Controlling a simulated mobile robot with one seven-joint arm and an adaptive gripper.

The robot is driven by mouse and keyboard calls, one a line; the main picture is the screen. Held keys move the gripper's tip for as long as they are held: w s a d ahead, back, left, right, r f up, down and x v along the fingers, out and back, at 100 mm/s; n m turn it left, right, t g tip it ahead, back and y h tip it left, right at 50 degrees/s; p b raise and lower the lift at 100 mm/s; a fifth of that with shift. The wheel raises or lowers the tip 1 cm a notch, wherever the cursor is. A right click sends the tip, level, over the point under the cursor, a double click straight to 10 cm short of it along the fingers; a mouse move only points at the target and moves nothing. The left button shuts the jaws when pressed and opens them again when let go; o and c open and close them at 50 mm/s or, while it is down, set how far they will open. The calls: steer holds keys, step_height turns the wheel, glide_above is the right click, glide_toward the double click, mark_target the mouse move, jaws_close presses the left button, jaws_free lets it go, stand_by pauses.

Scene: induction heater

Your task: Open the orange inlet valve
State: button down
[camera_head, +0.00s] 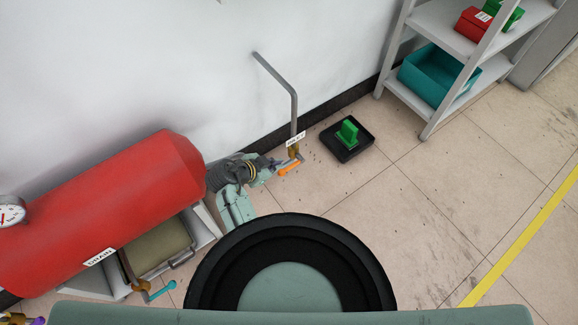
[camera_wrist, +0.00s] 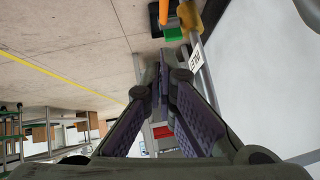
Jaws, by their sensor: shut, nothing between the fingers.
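The orange inlet valve handle (camera_head: 289,168) sits at the low end of a grey pipe (camera_head: 293,110) along the wall, below a brass fitting (camera_head: 294,150) and a white label (camera_head: 296,139). My gripper (camera_head: 277,165) is right beside the handle, on its left; whether they touch I cannot tell. In the wrist view the orange handle (camera_wrist: 163,12) shows at the top edge, just beyond the fingertips of my gripper (camera_wrist: 167,68). The fingers meet at their tips with nothing between them. The label (camera_wrist: 196,57) is right of the fingers.
A red tank (camera_head: 120,195) marked DRAIN stands left of my arm, with a blue-handled valve (camera_head: 160,291) below it. A black tray (camera_head: 347,137) with a green block (camera_head: 347,132) lies right of the valve. A shelf holds a teal bin (camera_head: 438,75). Floor at right is clear.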

steer(key=p, duration=0.2)
glide_toward(296, 165)
steer(key=w+d+f, duration=0.1)
steer(key=w+d, duration=0.1)
steer(key=shift+w+d+f, duration=0.1)
steer(key=shift+w+f, duration=0.15)
steer(key=shift+f, duration=0.75)
